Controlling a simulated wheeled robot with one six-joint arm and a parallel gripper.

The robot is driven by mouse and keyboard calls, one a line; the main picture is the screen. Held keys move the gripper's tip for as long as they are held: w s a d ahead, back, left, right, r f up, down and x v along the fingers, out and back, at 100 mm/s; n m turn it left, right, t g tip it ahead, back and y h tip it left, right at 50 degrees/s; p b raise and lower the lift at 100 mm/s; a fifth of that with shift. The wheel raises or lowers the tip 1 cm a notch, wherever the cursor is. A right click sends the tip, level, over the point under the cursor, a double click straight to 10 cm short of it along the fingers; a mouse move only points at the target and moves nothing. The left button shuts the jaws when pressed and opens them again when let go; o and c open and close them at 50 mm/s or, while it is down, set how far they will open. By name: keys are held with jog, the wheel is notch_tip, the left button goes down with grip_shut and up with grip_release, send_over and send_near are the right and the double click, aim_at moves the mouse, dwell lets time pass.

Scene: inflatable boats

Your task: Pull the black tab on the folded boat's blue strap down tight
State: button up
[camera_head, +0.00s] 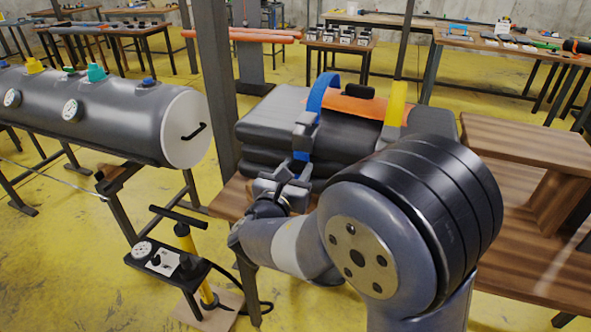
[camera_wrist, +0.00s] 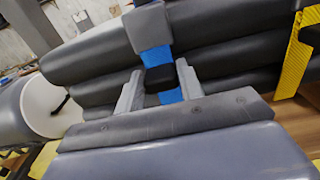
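The folded boat (camera_head: 270,135) is a dark grey stack on a wooden table, with a blue strap (camera_head: 322,92) looped over its top and down its front. A grey buckle (camera_head: 306,122) sits on the strap, and it also shows in the wrist view (camera_wrist: 148,28). Below the buckle, the black tab (camera_wrist: 160,78) hangs on the blue strap. My gripper (camera_head: 283,188) is at the boat's front. In the wrist view its two grey fingers (camera_wrist: 160,88) stand close on either side of the tab. Whether they press on it cannot be told.
A yellow strap (camera_head: 396,103) crosses the boat at the right. A grey cylinder tank (camera_head: 100,112) stands at the left, with a yellow hand pump (camera_head: 186,240) below it. A dark post (camera_head: 216,80) rises just left of the boat. A wooden stand (camera_head: 530,140) is at the right.

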grip_shut()
notch_tip(320, 180, down, 8)
jog(key=b, duration=0.6)
jog(key=shift+o, duration=2.3)
grip_release()
jog(key=v, duration=1.1)
